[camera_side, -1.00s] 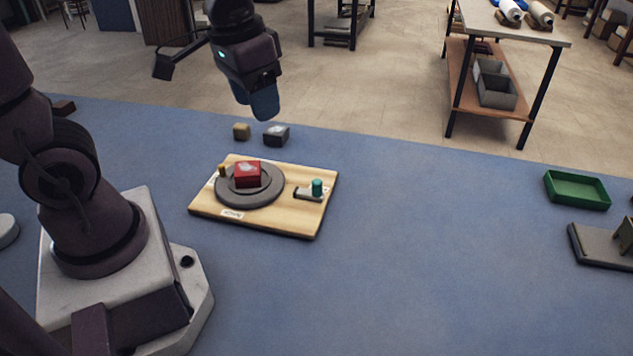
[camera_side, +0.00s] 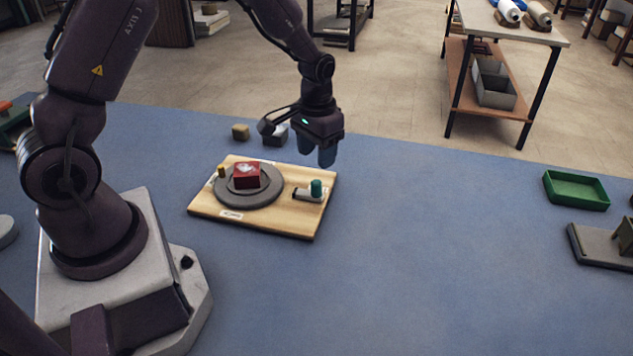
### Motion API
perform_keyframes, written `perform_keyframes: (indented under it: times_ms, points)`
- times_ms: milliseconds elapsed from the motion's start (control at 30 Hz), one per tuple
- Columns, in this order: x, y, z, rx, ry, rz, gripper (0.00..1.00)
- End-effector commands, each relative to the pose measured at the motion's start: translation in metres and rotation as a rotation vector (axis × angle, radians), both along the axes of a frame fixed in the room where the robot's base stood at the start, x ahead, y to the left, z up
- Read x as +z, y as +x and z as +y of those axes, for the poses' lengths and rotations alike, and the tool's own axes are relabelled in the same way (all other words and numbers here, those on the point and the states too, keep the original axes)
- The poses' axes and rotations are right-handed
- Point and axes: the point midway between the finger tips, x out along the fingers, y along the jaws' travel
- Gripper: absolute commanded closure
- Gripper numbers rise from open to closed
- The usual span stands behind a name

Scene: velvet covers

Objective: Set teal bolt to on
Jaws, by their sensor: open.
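The teal bolt (camera_side: 316,188) is a small upright teal knob on a grey slotted plate (camera_side: 304,196), at the right side of a wooden board (camera_side: 270,222). It sits at the right end of the plate. My gripper (camera_side: 317,159) points down above and behind the bolt, near the board's far right corner. Its blue fingers are open and empty, apart from the bolt. Any lettering by the bolt is too small to read.
A grey round disc (camera_side: 262,194) with a red block (camera_side: 246,176) on it fills the board's left part. A yellowish block (camera_side: 240,132) and a grey block (camera_side: 275,136) lie behind the board. A green tray (camera_side: 577,190) stands far right. The blue table (camera_side: 430,250) between is clear.

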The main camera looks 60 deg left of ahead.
Motion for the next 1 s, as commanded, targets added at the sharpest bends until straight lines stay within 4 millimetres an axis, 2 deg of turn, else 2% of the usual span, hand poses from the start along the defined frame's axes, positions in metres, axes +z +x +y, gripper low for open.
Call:
perform_keyframes:
  times_ms: [33, 100, 333, 500, 800, 833, 867, 1000]
  points:
    - [-0.013, -0.001, 0.0, 0.0, -0.001, 0.007, 0.49]
    - [-0.028, -0.001, 0.0, 0.0, -0.001, 0.006, 0.49]
    - [-0.066, -0.001, 0.0, 0.0, -0.001, 0.004, 0.49]
    - [-0.079, -0.001, 0.0, 0.0, 0.0, 0.001, 0.49]
    - [-0.081, 0.0, 0.0, 0.0, 0.0, 0.0, 0.49]
    - [-0.081, 0.0, 0.0, 0.0, 0.0, 0.0, 0.52]
    - [-0.081, 0.0, 0.0, 0.0, 0.0, 0.0, 0.59]
    - [-0.081, 0.0, 0.0, 0.0, 0.0, 0.0, 0.91]
